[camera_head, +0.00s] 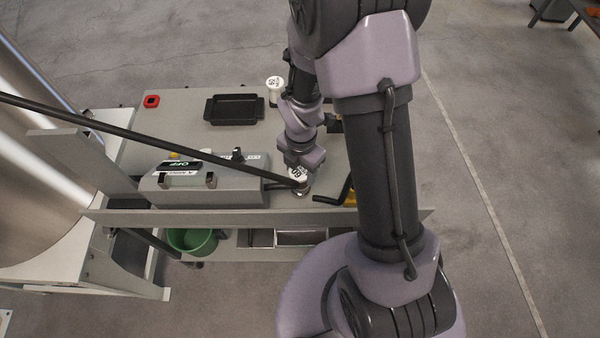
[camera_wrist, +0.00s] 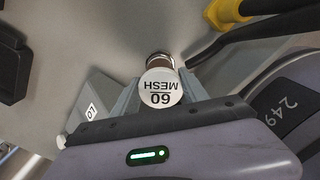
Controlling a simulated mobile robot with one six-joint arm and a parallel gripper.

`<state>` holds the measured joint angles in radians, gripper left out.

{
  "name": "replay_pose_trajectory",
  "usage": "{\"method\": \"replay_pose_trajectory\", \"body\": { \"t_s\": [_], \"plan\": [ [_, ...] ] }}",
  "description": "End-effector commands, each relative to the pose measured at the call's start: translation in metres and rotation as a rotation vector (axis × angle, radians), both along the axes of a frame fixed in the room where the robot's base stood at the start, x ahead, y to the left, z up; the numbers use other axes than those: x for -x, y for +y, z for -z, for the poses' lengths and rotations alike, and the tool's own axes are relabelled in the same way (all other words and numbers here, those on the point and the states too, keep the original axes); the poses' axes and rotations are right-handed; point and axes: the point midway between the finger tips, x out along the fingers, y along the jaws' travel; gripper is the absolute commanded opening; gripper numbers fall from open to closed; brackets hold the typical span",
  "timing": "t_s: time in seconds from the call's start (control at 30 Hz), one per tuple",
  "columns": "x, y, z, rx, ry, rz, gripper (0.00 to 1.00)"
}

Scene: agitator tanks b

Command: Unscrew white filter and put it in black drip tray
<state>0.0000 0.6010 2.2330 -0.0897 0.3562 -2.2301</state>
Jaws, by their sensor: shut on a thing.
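The white filter (camera_head: 298,174), marked "60 MESH", sits at the end of a metal fitting near the front edge of the grey bench top. In the wrist view the round white end of the filter (camera_wrist: 162,88) faces the camera, with the fitting behind it. My gripper (camera_head: 301,168) is shut on the filter, with a finger on either side of it in the wrist view (camera_wrist: 160,98). The black drip tray (camera_head: 234,121) lies flat at the back of the bench, left of my arm. It looks empty.
A second white cylinder (camera_head: 274,84) with a label stands right of the tray. A grey control box (camera_head: 205,188) and a dark hose (camera_head: 130,133) are left of the filter. A yellow-and-black tool (camera_wrist: 262,8) lies close by. A green bucket (camera_head: 192,242) is below.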

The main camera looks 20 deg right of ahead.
Motion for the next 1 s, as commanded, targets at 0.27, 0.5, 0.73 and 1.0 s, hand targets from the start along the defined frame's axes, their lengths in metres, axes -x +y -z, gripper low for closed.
{"method": "replay_pose_trajectory", "body": {
  "t_s": [0.27, 0.5, 0.73, 1.0],
  "plan": [
    [0.000, 0.000, -0.006, 0.000, 0.000, 0.002, 0.00],
    [0.000, 0.000, -0.007, 0.000, 0.000, 0.002, 0.00],
    [0.000, 0.000, -0.009, 0.000, 0.000, 0.002, 0.00],
    [0.000, 0.000, -0.020, 0.000, -0.001, 0.002, 0.00]
  ]
}}
